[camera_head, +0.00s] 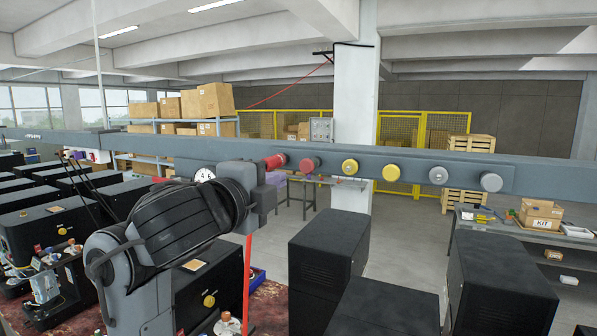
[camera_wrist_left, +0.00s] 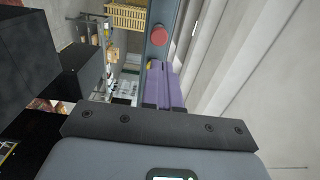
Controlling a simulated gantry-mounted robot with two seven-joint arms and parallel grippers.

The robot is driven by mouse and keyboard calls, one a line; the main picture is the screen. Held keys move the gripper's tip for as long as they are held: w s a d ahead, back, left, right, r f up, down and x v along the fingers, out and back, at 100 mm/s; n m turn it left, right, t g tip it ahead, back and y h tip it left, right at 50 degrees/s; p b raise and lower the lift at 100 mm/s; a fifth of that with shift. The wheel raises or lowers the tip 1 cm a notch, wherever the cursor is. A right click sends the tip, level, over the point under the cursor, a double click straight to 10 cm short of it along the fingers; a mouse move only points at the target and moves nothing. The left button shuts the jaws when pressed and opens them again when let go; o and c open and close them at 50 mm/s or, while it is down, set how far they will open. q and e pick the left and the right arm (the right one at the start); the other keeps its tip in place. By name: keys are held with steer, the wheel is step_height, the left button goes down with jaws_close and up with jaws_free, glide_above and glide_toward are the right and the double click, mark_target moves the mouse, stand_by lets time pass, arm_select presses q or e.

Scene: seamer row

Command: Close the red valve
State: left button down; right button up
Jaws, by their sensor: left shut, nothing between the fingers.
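A round red knob (camera_head: 309,164) sits on the face of the grey horizontal beam. A second red, cylinder-like part (camera_head: 275,161) is just left of it, close above my left wrist. I cannot tell which of them is the red valve. My left gripper (camera_head: 276,178) is at the beam, just below these red parts, partly hidden by my wrist. In the left wrist view its purple fingers (camera_wrist_left: 157,66) are shut and empty. A round red knob (camera_wrist_left: 159,36) shows beyond the fingertips, apart from them. My right gripper is in neither view.
Two yellow knobs (camera_head: 391,172) and two grey knobs (camera_head: 491,182) continue rightward along the beam (camera_head: 540,180). Black machine boxes (camera_head: 330,250) stand below. A bench with a KIT box (camera_head: 540,214) is at right. The space in front of the right knobs looks clear.

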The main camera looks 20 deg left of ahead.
mark_target(305, 167)
arm_select(q)
steer(key=w, duration=0.3)
steer(key=w+p, duration=0.1)
steer(key=w, duration=0.1)
steer(key=w+p, duration=0.1)
steer(key=w, duration=0.2)
steer(key=shift+w+d, duration=0.3)
steer(key=shift+w+d+f+p, duration=0.1)
steer(key=shift+w+p, duration=0.45)
steer(key=shift+w, duration=0.25)
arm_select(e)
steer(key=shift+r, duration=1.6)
